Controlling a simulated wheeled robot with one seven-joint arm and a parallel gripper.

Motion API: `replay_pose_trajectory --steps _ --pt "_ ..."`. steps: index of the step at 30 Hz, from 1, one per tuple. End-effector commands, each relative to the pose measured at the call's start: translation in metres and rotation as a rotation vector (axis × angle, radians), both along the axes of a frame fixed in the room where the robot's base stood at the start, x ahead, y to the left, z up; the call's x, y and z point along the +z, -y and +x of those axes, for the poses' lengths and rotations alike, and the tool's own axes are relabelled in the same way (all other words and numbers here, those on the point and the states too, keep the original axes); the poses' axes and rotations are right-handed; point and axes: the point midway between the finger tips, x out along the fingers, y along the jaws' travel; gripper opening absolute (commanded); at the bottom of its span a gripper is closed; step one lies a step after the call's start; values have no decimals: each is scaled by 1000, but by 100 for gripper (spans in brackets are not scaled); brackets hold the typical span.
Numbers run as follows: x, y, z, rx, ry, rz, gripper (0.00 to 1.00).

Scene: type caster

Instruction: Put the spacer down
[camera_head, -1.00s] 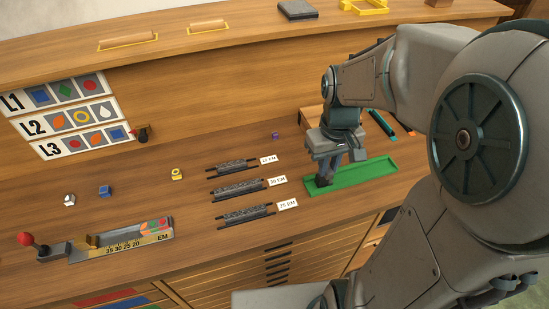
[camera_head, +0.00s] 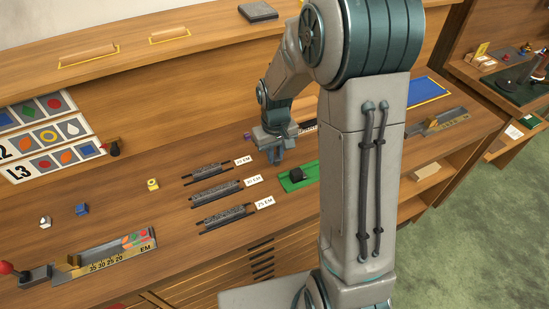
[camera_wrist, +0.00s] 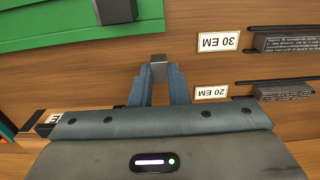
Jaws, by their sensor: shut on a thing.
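My gripper (camera_head: 276,155) is shut on a small grey metal block, which I take to be the spacer (camera_wrist: 160,62); it shows between the fingertips in the wrist view. The head view is too small to make out the spacer. My gripper is over the wooden worktop, left of the green tray (camera_head: 312,166) and near the 20 EM label (camera_wrist: 211,92). Whether the spacer touches the wood, I cannot tell. A black block (camera_head: 296,174) sits on the green tray, apart from my gripper; part of it shows in the wrist view (camera_wrist: 117,10).
Several dark racks of type, one the middle rack (camera_head: 216,191), lie left of the tray with white labels. A yellow piece (camera_head: 153,184), a blue block (camera_head: 82,209) and a composing stick (camera_head: 110,254) lie further left. Bare wood lies between them. My arm hides the tray's right part.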

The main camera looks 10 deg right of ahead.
Motion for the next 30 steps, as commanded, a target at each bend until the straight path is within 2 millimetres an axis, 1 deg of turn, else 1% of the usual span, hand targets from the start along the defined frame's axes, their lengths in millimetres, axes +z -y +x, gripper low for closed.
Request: replay_pose_trajectory --steps 1,3,6,14,18,19,20,21,30 --pt "-8 0 -2 0 -7 0 0" --pt "-16 0 -1 0 -6 0 0" --pt "-24 0 -1 1 -3 -1 0" --pt "-26 0 -1 0 -1 0 0" --pt "-30 0 -1 0 -1 0 0" --pt "-30 1 -1 0 -1 0 18" --pt "-29 1 -1 0 -1 0 26" --pt "-29 1 -1 0 -1 0 36" --pt "-28 0 -1 0 -1 0 36"
